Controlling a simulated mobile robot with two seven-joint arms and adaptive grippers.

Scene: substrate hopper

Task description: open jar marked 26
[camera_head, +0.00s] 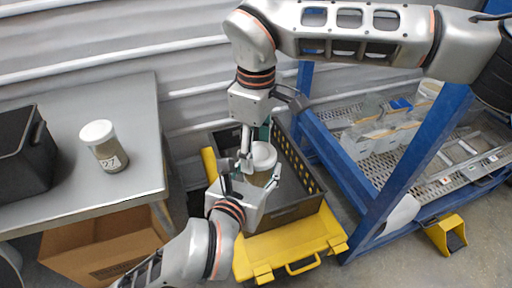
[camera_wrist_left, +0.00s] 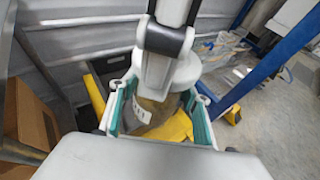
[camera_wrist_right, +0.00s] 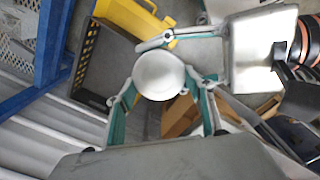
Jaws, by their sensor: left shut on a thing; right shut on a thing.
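A jar (camera_head: 262,178) with a brown body and white lid (camera_head: 264,155) is held in the air in front of the dark crate. My left gripper (camera_head: 246,182) comes from below and is shut on the jar body. In the left wrist view the body (camera_wrist_left: 155,112) sits between the teal pads, with a label too small to read. My right gripper (camera_head: 256,142) comes from above and is shut on the lid. In the right wrist view the round lid (camera_wrist_right: 159,75) sits between its teal fingers. The lid appears to be on the jar.
Another jar (camera_head: 112,158), marked 27, stands on the grey table (camera_head: 60,205) at left, beside a black bin (camera_head: 22,170). A dark crate (camera_head: 300,208) rests on a yellow case (camera_head: 285,250). A cardboard box (camera_head: 95,250) is below the table. A blue-framed rack (camera_head: 345,165) stands right.

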